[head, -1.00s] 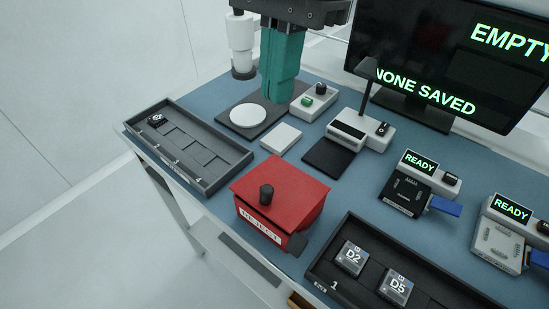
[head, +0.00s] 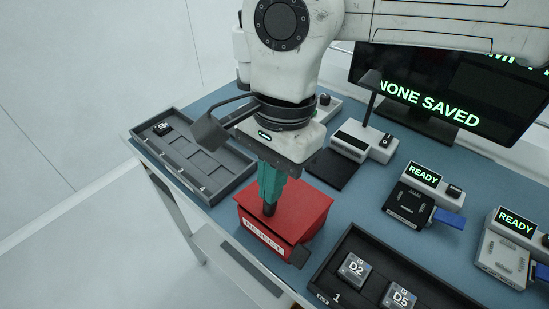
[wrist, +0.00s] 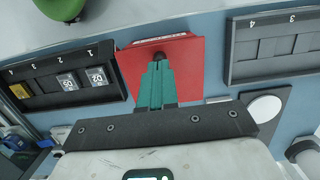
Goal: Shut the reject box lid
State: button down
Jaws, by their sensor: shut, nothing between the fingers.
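The red reject box (head: 305,238) stands near the table's front edge, its white label facing front. Its red lid (head: 308,203) lies over the top; whether it is fully seated I cannot tell. The dark lid knob (head: 269,209) is near the lid's front. My gripper (head: 268,200) points down with its green fingers together and empty, the tips at the knob. I cannot tell whether they touch it. In the wrist view the lid (wrist: 188,68) lies beyond my gripper (wrist: 157,64), with the knob (wrist: 158,56) at the fingertips.
A dark slotted tray (head: 205,165) lies left of the box, and another tray (head: 375,262) with chips D2 and D5 lies close on its right. Ready-lit sockets (head: 415,205) and a monitor (head: 425,95) stand farther right. A dark pad (head: 335,168) lies behind the box.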

jog(key=shift+f, duration=0.2)
jog(key=shift+s+a+f+b, duration=0.2)
jog(key=shift+s+f+b, duration=0.05)
jog(key=shift+f+b, duration=0.25)
jog(key=shift+s+a+f+b, duration=0.15)
jog(key=shift+s+f+b, duration=0.05)
jog(key=shift+f+b, duration=0.25)
jog(key=shift+r+p, duration=0.45)
jog(key=shift+r, duration=0.2)
notch_tip(320, 180, up, 13)
jog(key=p, duration=0.1)
jog(key=shift+r, duration=0.15)
